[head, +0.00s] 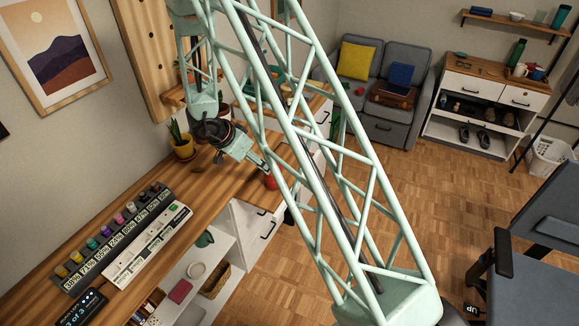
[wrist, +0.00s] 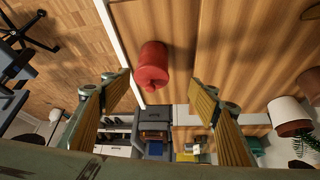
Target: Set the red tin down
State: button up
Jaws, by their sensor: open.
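The red tin (wrist: 152,67) shows in the wrist view on the wooden desk top (wrist: 235,60), close to the desk's pale edge. My gripper (wrist: 160,95) is open, with a yellowish finger pad on each side and the tin lying just beyond the gap between them. Neither finger appears to touch the tin. In the head view the tin (head: 271,183) is a small red shape at the desk's front edge, just below my gripper (head: 264,168). My arm's lattice link hides part of that area.
A potted plant (head: 182,143) stands on the desk behind my gripper. A row of coloured jars (head: 105,230) stands at the left of the desk. Open shelves (head: 195,270) lie below the front edge. Bare desk (head: 195,190) lies between the jars and the gripper.

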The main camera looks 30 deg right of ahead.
jog(key=w+a+r+n+t+y, duration=0.2)
jog(key=a+r, duration=0.3)
jog(key=r, duration=0.5)
jog(key=w+a+r+n+t+y, duration=0.25)
jog(key=a+r, duration=0.25)
jog(key=r, duration=0.4)
jog(key=s+a+r+n+t+y, duration=0.1)
jog(key=s+a+r+n+y, duration=0.1)
jog(key=s+a+r, duration=0.45)
jog(key=s+a+r+n+y, duration=0.1)
jog(key=s+a+r+n, duration=0.15)
jog(key=r, duration=0.75)
jog(key=s+a+r+n+g, duration=0.15)
jog(key=s+r, duration=0.25)
jog(key=s, duration=1.1)
jog(key=s+r+n+g, duration=0.1)
jog(key=s+r+n, duration=0.25)
jog(key=s, duration=1.15)
jog(key=s+d, duration=0.3)
jog(key=s, duration=0.4)
jog(key=s+d+g+h, duration=0.1)
jog(key=s+d, duration=0.1)
jog(key=s, duration=0.5)
jog(key=shift+d+f+n, duration=0.4)
jog(key=shift+f, duration=0.05)
jog(key=shift+h, duration=0.25)
